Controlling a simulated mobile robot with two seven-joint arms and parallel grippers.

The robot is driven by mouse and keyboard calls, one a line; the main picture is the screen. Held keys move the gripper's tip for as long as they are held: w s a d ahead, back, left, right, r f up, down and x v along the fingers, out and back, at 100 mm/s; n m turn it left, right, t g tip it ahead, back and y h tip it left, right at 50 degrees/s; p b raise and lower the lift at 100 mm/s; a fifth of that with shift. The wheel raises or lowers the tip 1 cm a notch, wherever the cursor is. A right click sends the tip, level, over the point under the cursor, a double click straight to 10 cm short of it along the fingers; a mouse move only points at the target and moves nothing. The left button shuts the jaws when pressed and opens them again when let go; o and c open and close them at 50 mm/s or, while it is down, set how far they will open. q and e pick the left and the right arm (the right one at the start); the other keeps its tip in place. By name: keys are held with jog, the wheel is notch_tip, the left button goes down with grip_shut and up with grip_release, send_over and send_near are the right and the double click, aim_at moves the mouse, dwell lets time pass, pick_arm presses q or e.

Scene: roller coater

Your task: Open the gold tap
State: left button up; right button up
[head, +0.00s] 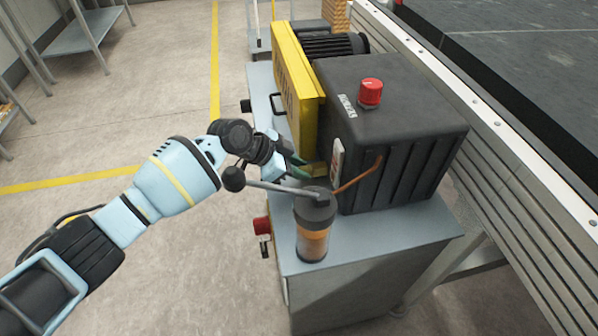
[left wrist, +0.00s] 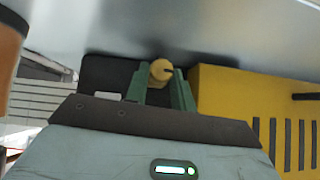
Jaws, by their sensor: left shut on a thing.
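The gold tap (left wrist: 161,72) shows in the left wrist view as a small round gold knob with a dark slot in its end. It sits between the two green fingertips of my left gripper (left wrist: 160,88), which is shut on it. In the head view my left gripper (head: 298,168) reaches in from the left, low between the yellow guard and the black oil cup. There the tap is mostly hidden by the gripper and I cannot make it out clearly. My right gripper is in neither view.
A yellow guard (head: 297,85) and a black ribbed housing (head: 390,125) with a red knob (head: 370,92) stand close by. A capped cup (head: 314,230) with a grey lever (head: 275,186) is just in front. Open floor lies left.

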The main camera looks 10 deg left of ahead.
pick_arm(q)
jog(key=shift+f+g, duration=0.1)
jog(key=shift+g, duration=0.2)
jog(key=shift+b, duration=0.3)
jog(key=o, duration=0.7)
jog(key=shift+a, duration=0.1)
jog(key=shift+a+r, duration=0.1)
jog(key=shift+r, duration=0.1)
jog(key=v, duration=0.6)
jog(key=shift+p, duration=0.35)
jog(key=shift+s+a+r, duration=0.15)
jog(key=shift+a+r, duration=0.3)
jog(key=shift+a, duration=0.05)
